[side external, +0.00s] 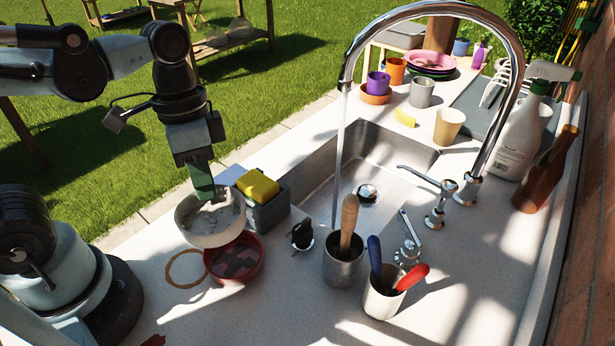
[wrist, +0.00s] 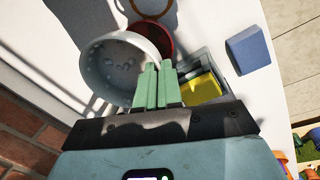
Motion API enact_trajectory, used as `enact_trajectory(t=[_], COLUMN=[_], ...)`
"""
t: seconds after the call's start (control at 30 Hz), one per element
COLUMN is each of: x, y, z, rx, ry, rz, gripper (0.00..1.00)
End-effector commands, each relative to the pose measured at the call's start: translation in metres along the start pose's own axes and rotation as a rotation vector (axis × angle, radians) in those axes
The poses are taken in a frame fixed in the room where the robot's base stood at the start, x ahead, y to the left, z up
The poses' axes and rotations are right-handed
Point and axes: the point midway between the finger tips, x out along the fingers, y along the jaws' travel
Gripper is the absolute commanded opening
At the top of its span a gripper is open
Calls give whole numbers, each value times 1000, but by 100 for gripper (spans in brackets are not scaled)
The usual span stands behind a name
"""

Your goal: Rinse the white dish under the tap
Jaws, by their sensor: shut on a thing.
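The white dish (side external: 211,222) is a round bowl with grey marks inside. It is tilted above a red bowl (side external: 235,262) at the left of the counter. My gripper (side external: 203,193) is shut on the dish's rim, and its green fingers (wrist: 156,92) show in the wrist view beside the white dish (wrist: 118,72). The tall chrome tap (side external: 430,8) arches over the sink. A thin stream of water (side external: 338,150) falls from it into the steel sink (side external: 392,150). The dish is left of the sink, apart from the stream.
A grey caddy (side external: 268,215) with a yellow sponge (side external: 257,186) stands between the dish and the sink. A metal cup (side external: 343,268) and a utensil cup (side external: 382,300) stand in front of the sink. Cups (side external: 421,92), a spray bottle (side external: 517,140) and a brown bottle (side external: 545,175) stand behind and right.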

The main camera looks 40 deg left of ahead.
Motion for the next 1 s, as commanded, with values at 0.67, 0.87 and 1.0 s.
enact_trajectory(t=[0.67,0.87,1.0], x=[-3,9,20], y=[-47,-72,-91], z=[-121,-150,-167], rx=[-217,-269,-301], ry=[81,114,139], rz=[375,486,562], gripper=[0,0,0])
